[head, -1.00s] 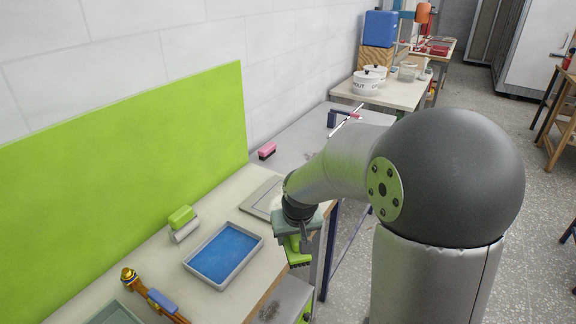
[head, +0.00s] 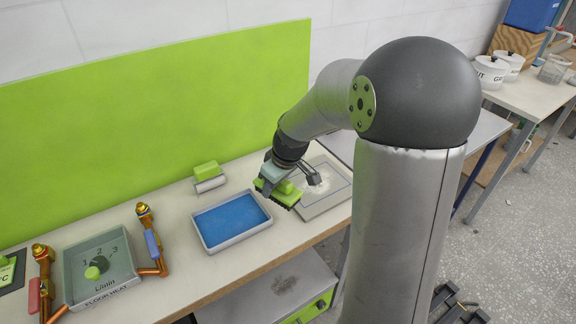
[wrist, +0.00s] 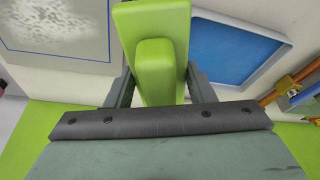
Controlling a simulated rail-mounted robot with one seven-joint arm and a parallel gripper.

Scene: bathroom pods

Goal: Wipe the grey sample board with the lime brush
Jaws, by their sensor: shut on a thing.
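My gripper (head: 272,178) is shut on the lime brush (head: 280,192) and holds it with its dark bristles downward, between the blue tray and the board. The lime brush also fills the middle of the wrist view (wrist: 155,70). The grey sample board (head: 322,205) lies on the bench to the right of the brush, with a thin blue outline and a whitish speckled patch on it. My arm hides part of the board. In the wrist view the board (wrist: 85,60) is at the upper left, with its patch and outline showing.
A tray with a blue inside (head: 231,220) stands left of the brush. A lime block on a grey roller (head: 208,178) lies behind it. Copper pipes (head: 150,240) and a floor heat box (head: 100,268) are further left. A lime panel (head: 150,115) stands behind the bench.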

